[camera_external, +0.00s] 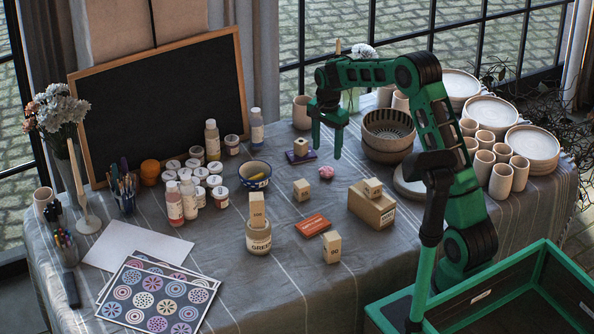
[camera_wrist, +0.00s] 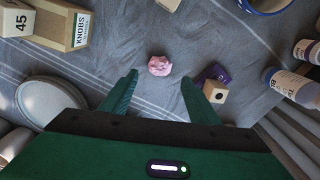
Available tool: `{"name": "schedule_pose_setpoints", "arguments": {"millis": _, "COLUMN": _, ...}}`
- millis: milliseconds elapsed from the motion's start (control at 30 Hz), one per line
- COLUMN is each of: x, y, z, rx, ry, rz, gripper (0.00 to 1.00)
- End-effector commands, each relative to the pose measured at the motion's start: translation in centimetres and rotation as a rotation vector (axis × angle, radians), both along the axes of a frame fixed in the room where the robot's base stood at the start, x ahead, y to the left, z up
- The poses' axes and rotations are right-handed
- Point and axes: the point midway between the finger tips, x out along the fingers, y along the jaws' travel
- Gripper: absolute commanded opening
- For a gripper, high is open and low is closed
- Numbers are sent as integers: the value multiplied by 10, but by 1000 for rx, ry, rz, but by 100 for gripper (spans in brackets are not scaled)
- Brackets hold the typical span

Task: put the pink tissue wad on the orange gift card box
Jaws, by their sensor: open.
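The pink tissue wad (camera_external: 326,172) lies on the grey tablecloth near the middle of the table. It also shows in the wrist view (camera_wrist: 160,66), just beyond the fingertips and between their lines. The orange gift card box (camera_external: 313,225) is a small flat box lying on the cloth nearer the front, between a jar and a cardboard box; I cannot make it out in the wrist view. My green gripper (camera_external: 327,150) is open and empty, above the table and apart from the wad. Its two fingers show in the wrist view (camera_wrist: 158,85).
A wooden block on a purple box (camera_external: 301,157) stands close left of the wad. A cardboard box (camera_external: 371,211) with a block on top, small wooden blocks (camera_external: 332,247) and a glazing jar (camera_external: 258,238) surround the orange box. Bowls (camera_external: 388,130) stand behind right.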

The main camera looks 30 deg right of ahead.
Motion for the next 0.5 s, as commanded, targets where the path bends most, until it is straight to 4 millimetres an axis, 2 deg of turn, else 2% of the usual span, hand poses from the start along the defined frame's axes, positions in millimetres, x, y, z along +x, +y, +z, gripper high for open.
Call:
{"name": "schedule_pose_setpoints", "arguments": {"millis": 100, "x": 0, "y": 0, "z": -15, "rx": -1, "ry": 2, "rz": 0, "gripper": 55}}
{"name": "schedule_pose_setpoints", "arguments": {"millis": 367, "x": 0, "y": -1, "z": -28, "rx": 0, "ry": 1, "rz": 1, "gripper": 55}}
{"name": "schedule_pose_setpoints", "arguments": {"millis": 500, "x": 1, "y": -1, "z": -45, "rx": -1, "ry": 2, "rz": 1, "gripper": 55}}
